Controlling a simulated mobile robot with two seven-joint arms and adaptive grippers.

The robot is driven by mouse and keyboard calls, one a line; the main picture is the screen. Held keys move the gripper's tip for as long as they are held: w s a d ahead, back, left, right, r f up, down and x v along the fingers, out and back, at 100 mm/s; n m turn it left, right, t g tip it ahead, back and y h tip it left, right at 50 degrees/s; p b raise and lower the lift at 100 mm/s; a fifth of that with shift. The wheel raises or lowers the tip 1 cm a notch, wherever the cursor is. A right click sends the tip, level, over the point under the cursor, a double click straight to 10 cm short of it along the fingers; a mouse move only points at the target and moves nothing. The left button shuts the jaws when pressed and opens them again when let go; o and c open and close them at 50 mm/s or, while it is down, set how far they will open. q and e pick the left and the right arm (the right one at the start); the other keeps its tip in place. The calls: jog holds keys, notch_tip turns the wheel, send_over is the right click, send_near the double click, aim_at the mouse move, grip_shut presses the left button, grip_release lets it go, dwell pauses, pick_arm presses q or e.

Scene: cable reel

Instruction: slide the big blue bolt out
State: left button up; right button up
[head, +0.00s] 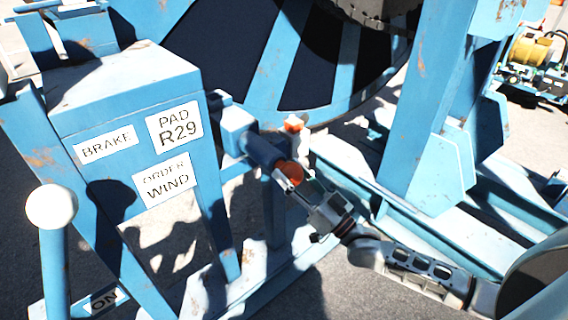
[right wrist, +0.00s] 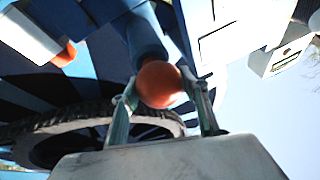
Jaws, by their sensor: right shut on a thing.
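The big blue bolt (head: 262,150) sticks out of a blue block on the side of the machine frame, with a round orange knob (head: 291,171) at its near end. My right gripper (head: 289,180) reaches in from the lower right and is shut on the knob. In the right wrist view the bolt (right wrist: 147,38) runs up and away from the orange knob (right wrist: 160,85), and the two fingers of the right gripper (right wrist: 163,92) lie on either side of the knob. The far end of the bolt is hidden in its block. My left gripper is not in view.
A smaller orange-tipped part (head: 294,125) stands just behind the bolt. A blue box with labels (head: 125,110) and a lever with a white ball (head: 51,207) are at left. The large reel (head: 262,75) fills the back. A blue upright (head: 420,110) stands to the right.

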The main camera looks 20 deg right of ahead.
jog(key=shift+s+f, duration=0.1)
jog(key=o, duration=1.6)
jog(key=shift+s+d, duration=0.15)
jog(key=shift+s, duration=0.05)
jog(key=shift+w, duration=0.1)
jog(key=v, duration=1.2)
